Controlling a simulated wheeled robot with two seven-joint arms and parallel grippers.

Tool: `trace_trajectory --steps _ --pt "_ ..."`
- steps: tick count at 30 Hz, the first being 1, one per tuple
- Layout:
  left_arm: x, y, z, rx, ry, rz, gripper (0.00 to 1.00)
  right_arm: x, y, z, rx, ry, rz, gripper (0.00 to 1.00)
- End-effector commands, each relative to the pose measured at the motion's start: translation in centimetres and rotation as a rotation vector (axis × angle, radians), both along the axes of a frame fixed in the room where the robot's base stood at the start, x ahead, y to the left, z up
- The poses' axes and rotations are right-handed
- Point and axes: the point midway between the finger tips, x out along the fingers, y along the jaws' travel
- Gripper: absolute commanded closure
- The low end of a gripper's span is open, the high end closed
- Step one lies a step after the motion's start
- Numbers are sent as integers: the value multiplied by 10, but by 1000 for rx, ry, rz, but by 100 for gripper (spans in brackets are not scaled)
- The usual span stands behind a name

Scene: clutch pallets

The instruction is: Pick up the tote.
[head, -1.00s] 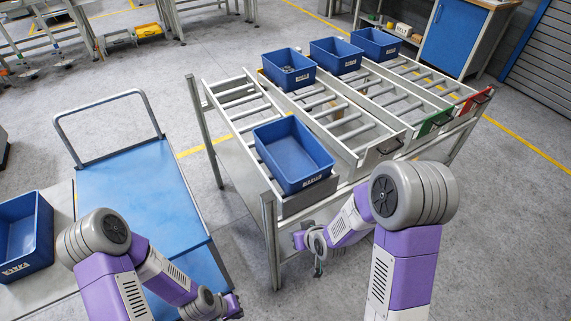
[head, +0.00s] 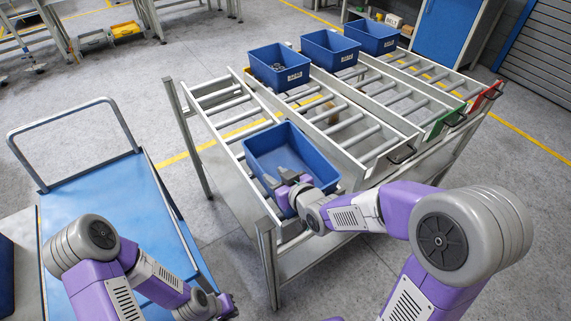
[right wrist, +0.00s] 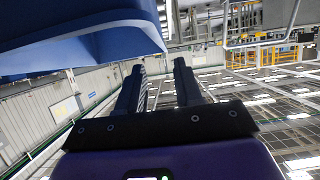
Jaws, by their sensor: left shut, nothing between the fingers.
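A blue tote (head: 291,147), empty, sits at the near end of the leftmost roller lane, its open top facing up. My right gripper (head: 281,178) is at the tote's near wall, with its fingers showing in front of the tote's interior. In the right wrist view the fingers (right wrist: 158,85) stand apart with nothing between them. A blue body, likely the tote (right wrist: 80,35), fills the upper left there, beside the fingers. Whether they touch it I cannot tell. My left gripper (head: 226,306) is shut and empty, low beside the trolley, away from the tote.
Three more blue totes, the left one (head: 280,68) holding small parts, stand at the rack's far end. Lane end plates with handles (head: 401,155) line the near right edge. A blue-topped trolley (head: 110,215) with a tall handle stands left of the rack.

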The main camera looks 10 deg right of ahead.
Motion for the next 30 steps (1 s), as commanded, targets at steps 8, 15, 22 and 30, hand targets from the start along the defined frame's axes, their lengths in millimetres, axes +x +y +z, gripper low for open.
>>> trace_trajectory --steps 8,15,22,30 --pt "-1 0 -12 0 1 1 100 23 9 -18 -3 2 2 65" --pt "0 0 -23 0 1 1 100 50 19 -35 -3 1 2 65" --pt "0 0 -24 0 1 1 100 56 21 -36 0 1 1 65" --pt "0 0 -23 0 1 0 100 56 20 -36 0 1 1 91"
